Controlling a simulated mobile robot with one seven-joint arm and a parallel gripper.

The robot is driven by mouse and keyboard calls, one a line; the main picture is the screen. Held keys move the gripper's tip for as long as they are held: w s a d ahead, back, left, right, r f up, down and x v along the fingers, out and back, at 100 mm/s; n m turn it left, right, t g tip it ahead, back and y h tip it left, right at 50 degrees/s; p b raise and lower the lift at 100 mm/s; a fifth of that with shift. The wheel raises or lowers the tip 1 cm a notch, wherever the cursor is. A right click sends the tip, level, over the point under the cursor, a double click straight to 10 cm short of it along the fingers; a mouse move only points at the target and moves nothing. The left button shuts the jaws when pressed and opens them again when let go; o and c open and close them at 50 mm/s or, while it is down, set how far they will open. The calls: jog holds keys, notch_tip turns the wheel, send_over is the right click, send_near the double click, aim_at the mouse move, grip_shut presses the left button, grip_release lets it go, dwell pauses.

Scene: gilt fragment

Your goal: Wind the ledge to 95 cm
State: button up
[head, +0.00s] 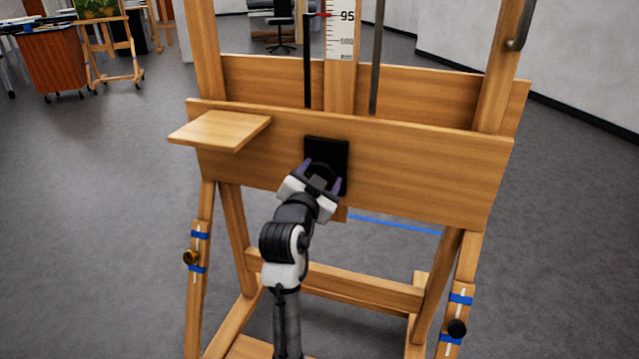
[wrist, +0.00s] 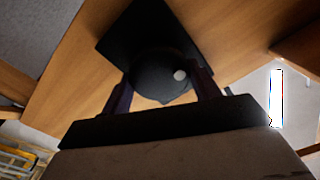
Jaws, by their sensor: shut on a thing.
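The ledge (head: 420,165) is a wide wooden board across the front of a wooden easel. A black plate (head: 340,150) is fixed to its middle, and a round black knob with a pale dot (wrist: 160,75) sits on that plate. My gripper (head: 322,178) is shut on the knob, one purple finger on each side of it. A white scale (head: 340,45) stands on the central post above the ledge. A red pointer (head: 318,15) at the end of a black rod is level with the 95 mark, as near as I can tell.
A small wooden shelf (head: 222,130) juts from the ledge's left end. A blue line (head: 395,224) shows below the ledge.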

jog(key=shift+m, duration=0.6)
jog(key=o, duration=1)
jog(key=shift+s, duration=0.1)
